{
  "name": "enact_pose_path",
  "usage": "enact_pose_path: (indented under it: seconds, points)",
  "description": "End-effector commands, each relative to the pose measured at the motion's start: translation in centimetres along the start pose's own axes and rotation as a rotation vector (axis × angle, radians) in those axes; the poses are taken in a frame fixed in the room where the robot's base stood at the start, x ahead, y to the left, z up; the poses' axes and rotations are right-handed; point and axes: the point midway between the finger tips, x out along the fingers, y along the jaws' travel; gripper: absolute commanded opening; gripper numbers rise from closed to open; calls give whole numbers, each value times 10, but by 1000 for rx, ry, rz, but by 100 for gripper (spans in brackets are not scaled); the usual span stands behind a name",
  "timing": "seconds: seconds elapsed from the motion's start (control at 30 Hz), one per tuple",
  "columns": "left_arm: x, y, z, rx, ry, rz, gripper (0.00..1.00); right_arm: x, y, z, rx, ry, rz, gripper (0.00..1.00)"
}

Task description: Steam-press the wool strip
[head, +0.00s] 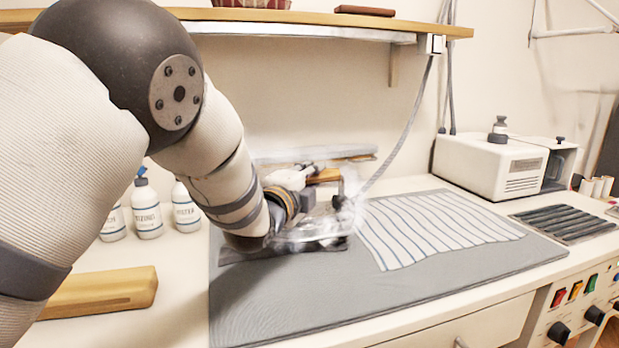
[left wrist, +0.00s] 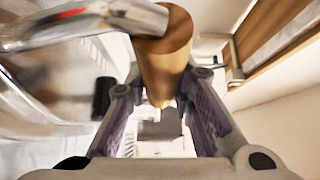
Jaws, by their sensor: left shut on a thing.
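My left gripper (head: 312,184) is shut on the wooden handle of a steam iron (head: 312,232). In the left wrist view the handle (left wrist: 166,62) sits between the two fingers, with the iron's shiny metal at left. The iron is over the left back part of the grey pressing mat (head: 400,295), with white steam-like haze around it. A dark grey strip (head: 240,252), likely the wool strip, shows under and left of the iron. The iron and my arm hide the rest of it. I cannot tell whether the iron touches it. My right gripper is not in view.
A striped cloth (head: 440,230) lies on the mat at right. A hose rises from the iron past the shelf (head: 290,17). White bottles (head: 147,210) and a wooden block (head: 100,292) stand left; a white machine (head: 490,163) stands back right. The mat's front is clear.

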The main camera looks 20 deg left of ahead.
Motion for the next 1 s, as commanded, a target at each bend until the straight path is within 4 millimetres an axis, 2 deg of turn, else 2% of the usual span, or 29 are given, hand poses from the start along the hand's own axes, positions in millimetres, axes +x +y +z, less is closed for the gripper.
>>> enact_pose_path:
  seconds: [0.03, 0.5, 1.0]
  points:
    - [1, -10, 0, 1, 1, -21, 0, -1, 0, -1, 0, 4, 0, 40]
    - [1, -10, 0, 1, 1, -21, 0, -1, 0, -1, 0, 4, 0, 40]
    - [1, 1, 0, 1, 1, -19, 0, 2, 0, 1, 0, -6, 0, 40]
